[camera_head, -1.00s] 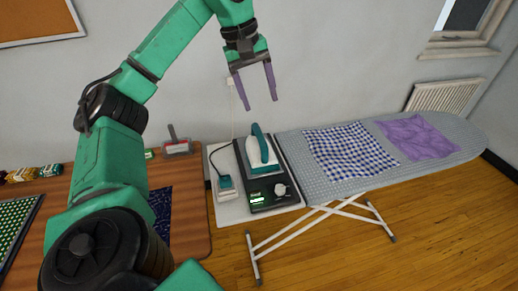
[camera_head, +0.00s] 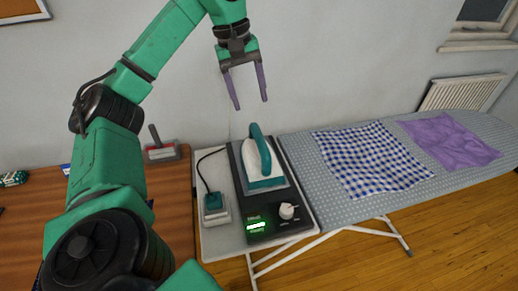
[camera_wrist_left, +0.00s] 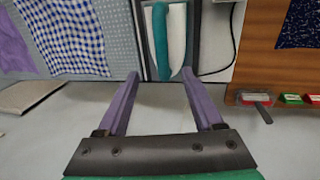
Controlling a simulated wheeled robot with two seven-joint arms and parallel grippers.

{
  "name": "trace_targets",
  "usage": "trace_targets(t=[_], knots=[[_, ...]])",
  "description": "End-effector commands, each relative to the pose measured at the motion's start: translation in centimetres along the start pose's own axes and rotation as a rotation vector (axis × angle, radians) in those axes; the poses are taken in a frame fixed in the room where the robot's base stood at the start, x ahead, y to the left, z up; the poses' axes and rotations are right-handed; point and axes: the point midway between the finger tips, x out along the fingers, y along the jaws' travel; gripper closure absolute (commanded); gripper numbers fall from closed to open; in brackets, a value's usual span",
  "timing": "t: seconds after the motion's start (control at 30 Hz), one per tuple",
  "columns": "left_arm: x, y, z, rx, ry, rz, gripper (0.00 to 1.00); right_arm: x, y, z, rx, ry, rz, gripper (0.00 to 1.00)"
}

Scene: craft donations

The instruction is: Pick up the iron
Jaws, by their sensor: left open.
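The iron (camera_head: 264,160) is white and teal with a teal handle. It rests on a black base unit (camera_head: 238,184) with a lit green display and a white knob, at the left end of the ironing board. My left gripper (camera_head: 250,103) is open and empty, with purple fingers, above and behind the iron and apart from it. In the left wrist view the iron (camera_wrist_left: 172,40) shows beyond the gap between the open fingers (camera_wrist_left: 161,85). My right gripper is not in view.
The ironing board (camera_head: 310,195) carries a blue checked cloth (camera_head: 372,160) and a purple cloth (camera_head: 452,142). A teal plug block (camera_head: 214,203) with a cable sits left of the base unit. A wooden table (camera_head: 176,215) holds a red and grey brush (camera_head: 161,150).

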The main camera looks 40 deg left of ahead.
Motion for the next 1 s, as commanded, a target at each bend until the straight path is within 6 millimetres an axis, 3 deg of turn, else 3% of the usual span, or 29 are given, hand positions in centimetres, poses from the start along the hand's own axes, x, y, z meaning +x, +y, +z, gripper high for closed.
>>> trace_targets(t=[0.3, 0.47, 0.7, 0.93, 1.0], knots=[[7.2, -0.1, 0.0, -0.001, -0.002, -0.004, 0.32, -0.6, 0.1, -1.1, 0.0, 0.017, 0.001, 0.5], [9.1, -0.1, -0.1, -0.002, -0.001, -0.002, 0.32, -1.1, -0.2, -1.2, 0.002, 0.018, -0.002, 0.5], [13.4, -0.3, -0.5, 0.0, -0.002, -0.001, 0.32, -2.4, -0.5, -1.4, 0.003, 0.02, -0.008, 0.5], [13.9, -0.3, -0.5, 0.0, -0.001, 0.0, 0.32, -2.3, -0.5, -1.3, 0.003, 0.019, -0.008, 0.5], [13.9, -0.3, -0.5, 0.0, 0.0, 0.0, 0.59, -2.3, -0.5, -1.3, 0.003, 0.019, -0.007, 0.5]])
